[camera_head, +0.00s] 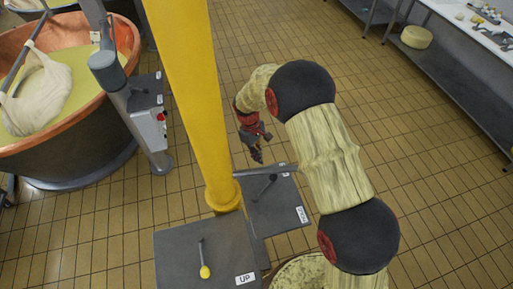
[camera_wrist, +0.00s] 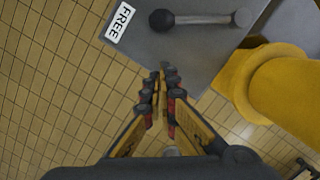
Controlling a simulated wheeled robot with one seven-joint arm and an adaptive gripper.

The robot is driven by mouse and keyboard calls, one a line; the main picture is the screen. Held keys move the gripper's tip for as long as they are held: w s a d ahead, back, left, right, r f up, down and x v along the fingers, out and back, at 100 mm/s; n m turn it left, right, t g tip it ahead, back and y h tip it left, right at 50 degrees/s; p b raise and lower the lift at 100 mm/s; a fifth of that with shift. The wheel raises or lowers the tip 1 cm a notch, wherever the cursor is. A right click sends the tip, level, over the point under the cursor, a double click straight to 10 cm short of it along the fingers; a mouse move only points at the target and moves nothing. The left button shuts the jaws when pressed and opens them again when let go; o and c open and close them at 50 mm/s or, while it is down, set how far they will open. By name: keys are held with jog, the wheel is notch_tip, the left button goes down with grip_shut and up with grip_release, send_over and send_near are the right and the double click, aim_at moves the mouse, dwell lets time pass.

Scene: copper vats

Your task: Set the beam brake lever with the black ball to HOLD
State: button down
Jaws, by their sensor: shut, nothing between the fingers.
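The lever with the black ball (camera_wrist: 162,20) shows in the wrist view on a grey plate (camera_wrist: 170,48). Its rod (camera_wrist: 203,19) runs from a round pivot at the right to the ball at the left. My gripper (camera_head: 257,158) is shut and empty, pointing down beyond that box. In the wrist view its fingertips (camera_wrist: 163,70) are below the ball, apart from it in the picture.
A yellow post (camera_head: 200,100) stands left of my gripper. A nearer grey box (camera_head: 190,262) has a yellow-ball lever (camera_head: 204,270) and an UP label (camera_head: 245,279). A copper vat (camera_head: 80,150) is at the left, a shelf table (camera_head: 460,80) at the right. Tiled floor lies between.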

aim_at(268, 184)
jog(key=shift+s+d+f+p, duration=0.25)
jog(key=shift+s+d+f, duration=0.5)
jog(key=shift+f, duration=0.1)
jog(key=shift+s+d+f+p, duration=0.25)
jog(key=shift+s+d+f, duration=0.35)
jog(key=shift+d+f, duration=0.15)
jog(key=shift+s+d+m, duration=0.2)
jog(key=shift+d+m, duration=0.1)
jog(key=shift+d, duration=0.05)
jog(key=shift+s+d, duration=0.1)
jog(key=shift+d, duration=0.05)
jog(key=shift+s+d+f+m+y+b, duration=0.15)
jog(key=shift+s+d+m+b, duration=0.15)
jog(key=shift+s+d+m, duration=0.25)
jog(key=shift+s+d+r+m+y+b, duration=0.15)
jog(key=shift+s+d+m+b, duration=0.15)
jog(key=shift+d+m, duration=0.45)
jog(key=shift+s+d+f+m+g, duration=0.1)
jog(key=shift+s+d+m+g, duration=0.2)
jog(key=shift+s+d+m, duration=0.6)
jog(key=shift+s+d+m+y+b, duration=0.15)
jog(key=shift+s+d+m+y, duration=0.1)
jog(key=shift+s+m, duration=0.4)
jog(key=shift+s+d+m+y+b, duration=0.15)
jog(key=shift+s+d+m+y, duration=0.1)
jog(key=shift+s+m, duration=0.4)
jog(key=shift+w+r, duration=0.2)
